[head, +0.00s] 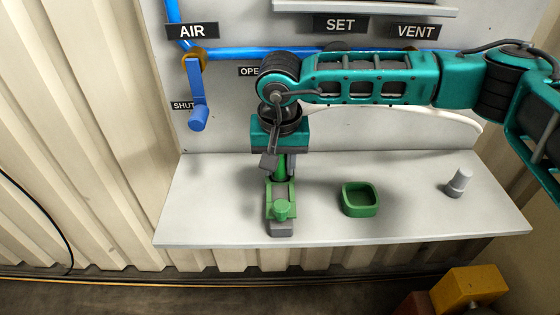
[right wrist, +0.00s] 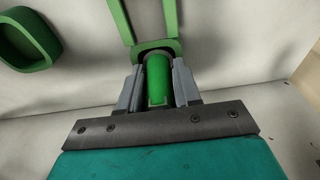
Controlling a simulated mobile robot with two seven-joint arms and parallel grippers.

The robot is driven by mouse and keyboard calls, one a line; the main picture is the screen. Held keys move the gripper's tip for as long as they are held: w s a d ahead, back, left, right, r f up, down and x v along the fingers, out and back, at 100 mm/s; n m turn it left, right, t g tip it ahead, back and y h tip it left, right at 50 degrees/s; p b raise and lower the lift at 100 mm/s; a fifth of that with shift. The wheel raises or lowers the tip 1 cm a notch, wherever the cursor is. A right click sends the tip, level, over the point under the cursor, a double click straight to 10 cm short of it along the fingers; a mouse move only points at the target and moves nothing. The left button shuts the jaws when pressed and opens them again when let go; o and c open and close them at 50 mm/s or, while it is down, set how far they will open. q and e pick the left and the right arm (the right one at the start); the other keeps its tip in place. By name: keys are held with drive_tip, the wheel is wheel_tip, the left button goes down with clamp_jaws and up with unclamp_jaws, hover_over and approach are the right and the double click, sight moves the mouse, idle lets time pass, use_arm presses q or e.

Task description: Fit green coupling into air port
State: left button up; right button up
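The green coupling (right wrist: 158,80) is a green cylinder between the two grey fingers of my right gripper (right wrist: 158,85). The fingers lie against its sides with no clear gap. In the head view the coupling (head: 281,166) stands roughly upright under my right gripper, partly covered by it. No port is clearly visible; the AIR label (head: 192,31) is on the wall panel. My left gripper is not in view.
A green open tray (head: 346,207) stands right of the bracket on the grey shelf (head: 200,220). A grey peg (head: 459,181) is further right. A blue valve handle (head: 197,95) and blue pipe (head: 235,52) are on the panel. The shelf's left part is clear.

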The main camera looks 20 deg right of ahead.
drive_tip(key=shift+r+p, duration=0.25)
drive_tip(key=shift+p, duration=0.25)
wheel_tip(320, 180, up, 12)
drive_tip(key=s, duration=0.1)
drive_tip(key=shift+s+a+f, duration=0.2)
drive_tip(key=shift+s, duration=0.15)
